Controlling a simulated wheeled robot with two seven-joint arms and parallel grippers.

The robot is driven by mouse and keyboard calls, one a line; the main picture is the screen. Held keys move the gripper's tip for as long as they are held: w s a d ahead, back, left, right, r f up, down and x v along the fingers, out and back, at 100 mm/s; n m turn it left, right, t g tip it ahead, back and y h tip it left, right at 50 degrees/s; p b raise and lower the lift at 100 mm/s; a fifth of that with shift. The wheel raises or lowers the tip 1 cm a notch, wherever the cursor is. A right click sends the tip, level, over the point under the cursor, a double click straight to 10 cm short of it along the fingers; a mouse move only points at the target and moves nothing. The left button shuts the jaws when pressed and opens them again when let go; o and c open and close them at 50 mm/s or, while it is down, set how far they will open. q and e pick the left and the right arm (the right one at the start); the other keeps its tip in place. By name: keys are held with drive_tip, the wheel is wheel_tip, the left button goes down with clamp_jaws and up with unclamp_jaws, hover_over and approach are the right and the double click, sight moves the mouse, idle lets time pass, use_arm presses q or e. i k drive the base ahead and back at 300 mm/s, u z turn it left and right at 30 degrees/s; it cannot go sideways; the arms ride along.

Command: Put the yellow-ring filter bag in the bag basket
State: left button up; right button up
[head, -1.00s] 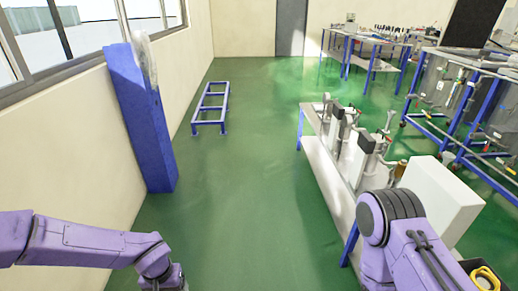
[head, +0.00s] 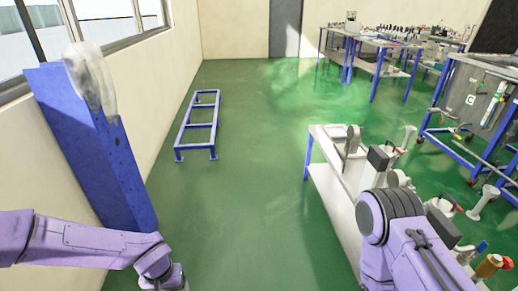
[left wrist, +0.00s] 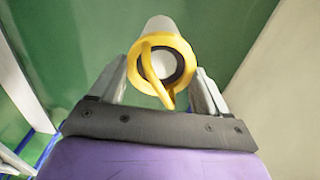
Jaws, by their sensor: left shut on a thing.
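The yellow-ring filter bag (left wrist: 160,35) shows in the left wrist view, with its yellow ring and handle loop facing the camera and its pale body pointing away. My left gripper (left wrist: 158,80) is shut on it, one finger on each side of the ring. In the head view my left arm comes in at the lower left, and the gripper and bag are not visible there. My right arm shows at the lower right of the head view, but its gripper is out of view. I cannot make out the bag basket in these frames.
A tall blue post (head: 95,150) with a clear plastic wrap stands by the left wall. A low blue frame (head: 199,125) sits on the floor. A white bench (head: 335,190) with equipment runs along the right. The green floor between is clear.

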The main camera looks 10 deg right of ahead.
sight(351, 150)
drive_tip(key=i, duration=3.7)
drive_tip(key=z, duration=3.5)
